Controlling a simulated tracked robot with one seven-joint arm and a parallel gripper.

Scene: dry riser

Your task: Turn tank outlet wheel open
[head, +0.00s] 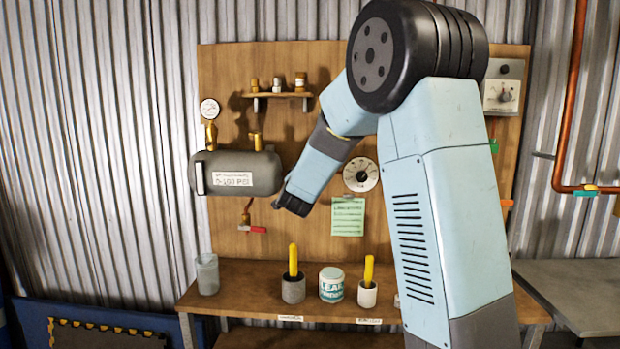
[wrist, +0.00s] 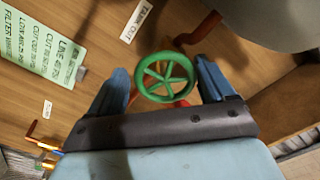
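A green five-spoked wheel (wrist: 166,77) shows in the wrist view on an orange-red stem, by a white label (wrist: 137,20) reading "TANK OUT". My gripper (wrist: 162,67) is open, with one blue finger left of the wheel and one right of it. Small gaps seem to show between rim and fingers; I cannot tell how deep the wheel sits between them. In the head view my gripper (head: 292,203) is right of and below the grey tank (head: 205,172). The green wheel cannot be made out there; my gripper and arm cover that area.
A red-handled valve (head: 252,229) hangs below the tank. The bench (head: 235,301) below holds a glass (head: 207,274), a tub (head: 331,285) and yellow-handled items in cups.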

